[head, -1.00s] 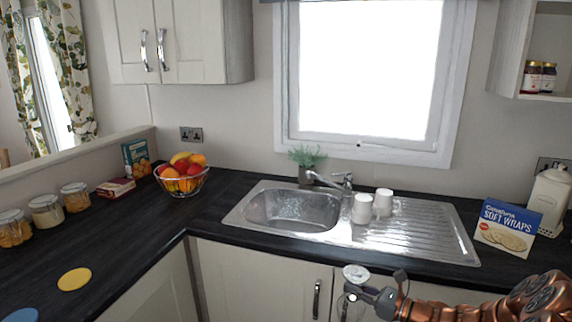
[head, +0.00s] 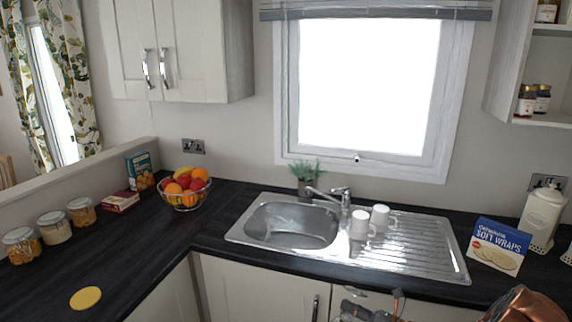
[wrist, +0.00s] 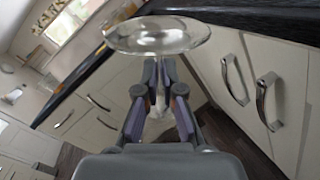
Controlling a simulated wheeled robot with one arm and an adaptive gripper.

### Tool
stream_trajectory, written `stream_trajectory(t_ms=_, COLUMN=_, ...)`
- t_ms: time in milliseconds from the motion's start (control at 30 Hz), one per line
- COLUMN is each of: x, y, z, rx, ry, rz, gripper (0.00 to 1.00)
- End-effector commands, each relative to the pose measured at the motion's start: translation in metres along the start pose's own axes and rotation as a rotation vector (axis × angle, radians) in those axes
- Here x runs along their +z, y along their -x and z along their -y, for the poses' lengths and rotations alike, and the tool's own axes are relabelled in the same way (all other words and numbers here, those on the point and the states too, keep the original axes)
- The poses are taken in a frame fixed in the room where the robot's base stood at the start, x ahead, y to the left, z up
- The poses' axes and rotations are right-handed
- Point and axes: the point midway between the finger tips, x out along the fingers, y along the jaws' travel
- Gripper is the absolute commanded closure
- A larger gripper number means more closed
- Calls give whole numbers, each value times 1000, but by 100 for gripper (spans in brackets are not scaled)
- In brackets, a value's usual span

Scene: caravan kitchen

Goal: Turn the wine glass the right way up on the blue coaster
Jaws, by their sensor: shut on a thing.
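My gripper (wrist: 158,88) is shut on the stem of the clear wine glass (wrist: 157,36). In the wrist view the round foot of the glass is above the fingers, so the glass is held upside down; its bowl is hidden behind the gripper. In the head view my gripper (head: 368,311) is at the bottom edge, in front of the cabinet doors below the sink, and the glass is hard to make out there. The blue coaster is out of view now; a yellow coaster (head: 86,298) lies on the left counter.
The dark counter (head: 160,237) runs along the left and back. A sink (head: 290,222) with two white mugs (head: 360,224) beside it, a wraps box (head: 498,245), a fruit bowl (head: 184,190) and several jars (head: 54,227) stand on it. Counter around the yellow coaster is clear.

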Motion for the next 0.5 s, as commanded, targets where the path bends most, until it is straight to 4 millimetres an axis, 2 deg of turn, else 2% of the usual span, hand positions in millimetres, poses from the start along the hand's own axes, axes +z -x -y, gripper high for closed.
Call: stream_trajectory(t_ms=500, x=2, y=0, z=-1, rx=-3, ry=-337, rz=9, gripper=100)
